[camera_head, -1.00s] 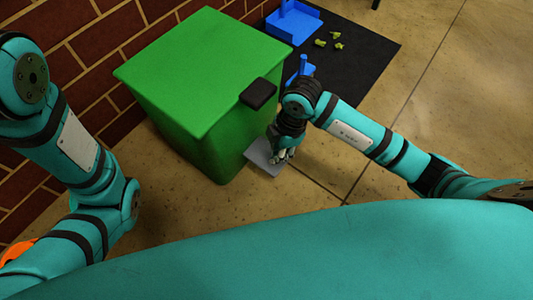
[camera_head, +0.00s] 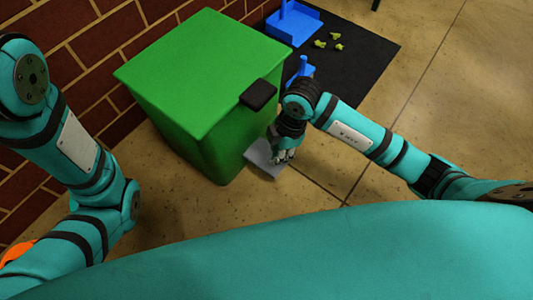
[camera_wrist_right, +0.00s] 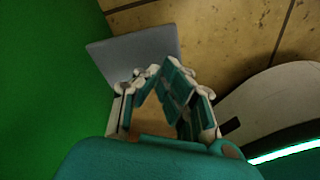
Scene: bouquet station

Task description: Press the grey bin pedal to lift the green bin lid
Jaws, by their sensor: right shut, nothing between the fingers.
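The green bin (camera_head: 205,115) stands against the brick wall with its green lid (camera_head: 205,70) down flat; a black handle (camera_head: 258,94) sits at the lid's edge. The grey pedal (camera_head: 263,162) sticks out low from the bin's front side. My right gripper (camera_head: 283,157) is shut and empty, pointing down at the pedal's right part. In the right wrist view, the pedal (camera_wrist_right: 135,52) lies just beyond the fingertips of the gripper (camera_wrist_right: 156,75). Whether they touch cannot be told.
A dark mat (camera_head: 350,65) behind the bin holds a blue dustpan (camera_head: 294,24), a smaller blue item (camera_head: 300,70) and several yellow-green scraps (camera_head: 320,43). A brick wall (camera_head: 60,90) is at the left. Tiled floor (camera_head: 310,185) is clear in front.

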